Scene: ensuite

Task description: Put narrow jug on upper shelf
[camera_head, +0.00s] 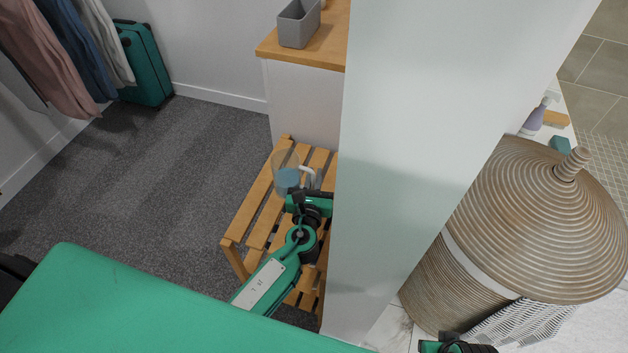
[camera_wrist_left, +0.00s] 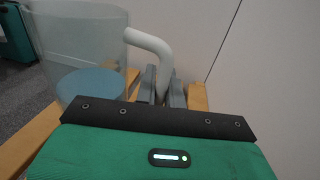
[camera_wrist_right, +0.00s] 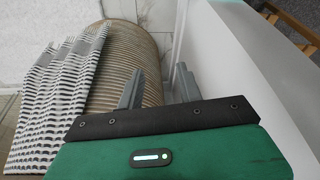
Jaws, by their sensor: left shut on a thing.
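The narrow jug (camera_head: 285,174) is a clear cylinder with a blue lower part and a white handle (camera_wrist_left: 150,47). It stands upright over the top slats of a two-level wooden rack (camera_head: 257,194). I cannot tell whether its base touches the slats. My left gripper (camera_head: 309,189) is shut on the handle; its fingers (camera_wrist_left: 163,88) show on both sides of it in the left wrist view. My right gripper (camera_wrist_right: 158,86) is empty, with its fingers apart, near a wicker basket.
A pale wall panel (camera_head: 420,130) stands right beside the rack. A white cabinet with a wooden top (camera_head: 327,55) and grey bin (camera_head: 298,24) is behind it. The lidded wicker basket (camera_head: 450,270) and striped cloth (camera_wrist_right: 62,100) are right. Carpet (camera_head: 150,190) at left is clear.

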